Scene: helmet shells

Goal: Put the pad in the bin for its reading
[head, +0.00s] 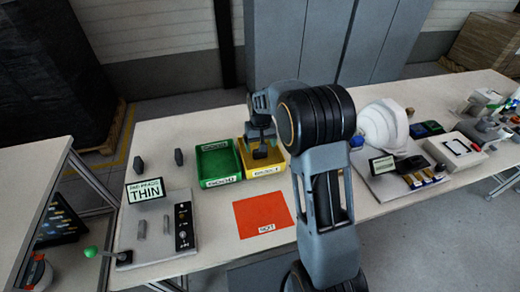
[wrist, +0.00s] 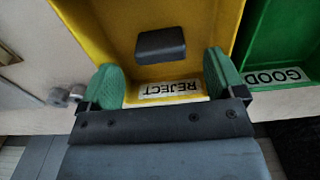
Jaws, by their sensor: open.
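A dark pad (wrist: 160,44) shows within the yellow REJECT bin (wrist: 95,25), beyond my fingertips and touching neither. I cannot tell whether it rests on the bin floor. In the head view a dark block (head: 260,153) shows inside the yellow bin (head: 279,163), below my gripper (head: 261,136). My gripper has its green fingers (wrist: 163,82) spread apart over the bin's label end, with nothing between them. The green GOOD bin (head: 218,163) stands beside the yellow one and is empty. The gauge display (head: 145,191) reads THIN.
Two dark upright pieces (head: 178,157) (head: 138,165) stand on the table left of the bins. An orange-red mat (head: 262,214) lies in front. My arm hides part of the table's middle. A white helmet shell (head: 383,125) and a fixture are on the right.

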